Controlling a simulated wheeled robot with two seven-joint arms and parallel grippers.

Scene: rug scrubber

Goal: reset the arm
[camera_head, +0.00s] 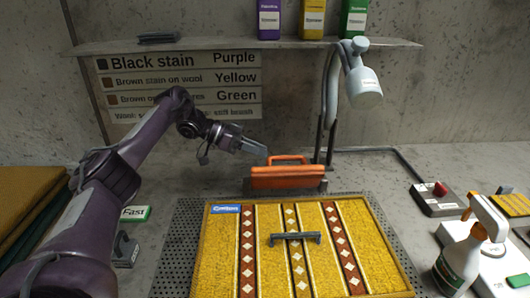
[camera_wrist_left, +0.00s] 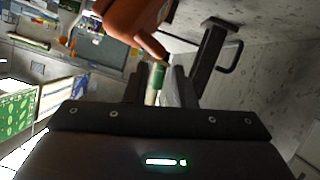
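My left arm reaches in from the left, and its left gripper (camera_head: 262,150) hangs in the air just left of and above the orange scrubber (camera_head: 287,178). In the left wrist view the two dark fingers (camera_wrist_left: 160,85) stand apart with nothing held between them. The orange scrubber also shows large at the top of that view (camera_wrist_left: 132,18), beyond the fingers. It stands upright in a dark holder behind the rug, its handle on top. My right gripper is not in view.
A yellow patterned rug (camera_head: 225,270) lies on a perforated plate, with a grey handle (camera_head: 295,238) on it. A spray bottle (camera_head: 462,255) and a red-button box (camera_head: 437,198) are at right. A lamp-like sprayer (camera_head: 362,80) rises behind. A shelf (camera_head: 200,45) crosses the wall.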

